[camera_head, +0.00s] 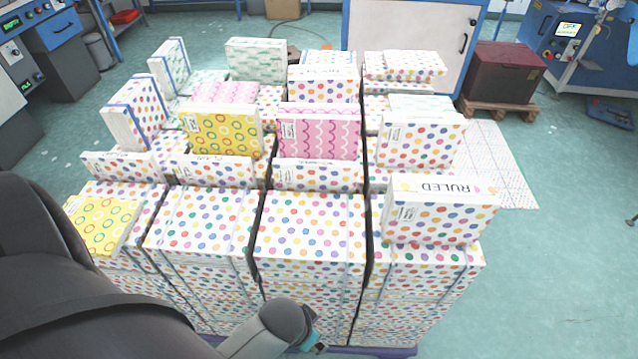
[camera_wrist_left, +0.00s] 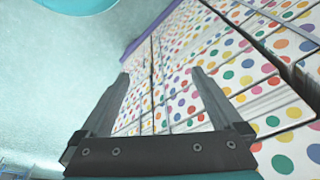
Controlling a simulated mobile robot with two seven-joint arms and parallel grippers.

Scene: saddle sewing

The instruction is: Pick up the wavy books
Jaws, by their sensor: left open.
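A bundle of pink books with white wavy lines (camera_head: 320,135) stands upright on the dotted stacks near the middle in the head view. A second pink patterned bundle (camera_head: 226,93) lies farther back to the left; its pattern is too small to be sure of. My left arm comes in from the lower left in the head view, and its gripper is out of sight there. In the left wrist view my left gripper (camera_wrist_left: 161,76) is open and empty, with its fingers pointing toward the sides of dotted book stacks (camera_wrist_left: 230,75). No wavy books show between the fingers. My right gripper is not in view.
Dotted book stacks (camera_head: 310,225) fill the pallet, with a yellow circle-patterned bundle (camera_head: 222,133) left of the pink one and a RULED bundle (camera_head: 440,212) at the front right. A brown crate (camera_head: 502,72) stands behind right. Floor (camera_head: 560,270) on the right is clear.

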